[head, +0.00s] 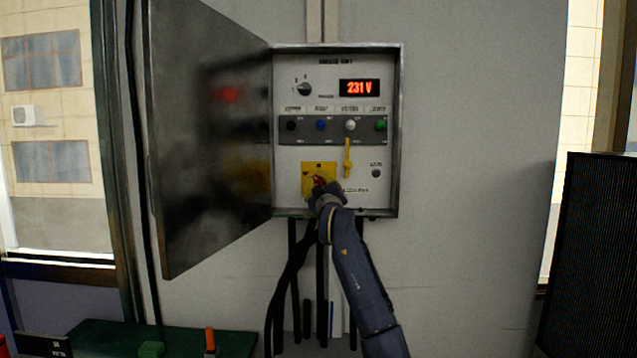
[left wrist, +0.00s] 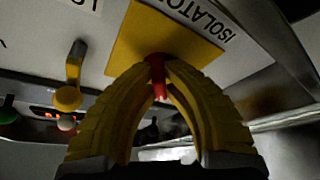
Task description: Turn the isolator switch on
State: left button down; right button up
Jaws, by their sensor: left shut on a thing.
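The isolator switch is a small red handle (head: 319,180) on a yellow plate (head: 307,169), low in the open control box (head: 399,130). In the left wrist view the red handle (left wrist: 158,78) sits between the yellow fingers, and the plate (left wrist: 130,42) lies behind it beside the word "ISOLATOR". My left gripper (head: 321,186) is at the plate, its fingers (left wrist: 160,66) shut on the red handle. The fingers hide much of the handle, so I cannot tell which position it points to. My right gripper is in neither view.
The box door (head: 205,140) hangs open to the left. A red display (head: 360,88) reads 231 V. A yellow lever (head: 347,157) stands just right of the plate, below a row of coloured buttons (head: 321,125). Black cables (head: 293,275) hang below the box. A green-topped table (head: 180,338) is lower left.

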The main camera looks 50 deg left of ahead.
pick_arm(q)
jog(key=m+t, duration=0.1)
jog(key=m, duration=0.2)
jog(key=m+t+h, duration=0.1)
jog(key=m+t, duration=0.1)
jog(key=m, duration=0.1)
jog(key=shift+r+m+t+h, duration=0.1)
jog(key=shift+m+t+h, duration=0.25)
jog(key=shift+m, duration=0.75)
jog(key=shift+m+t+h, duration=0.15)
jog(key=shift+m+t, duration=0.4)
jog(key=shift+m, duration=0.55)
jog(key=c, duration=1.5)
grip_release()
jog(key=shift+o, duration=0.2)
jog(key=v, duration=1.2)
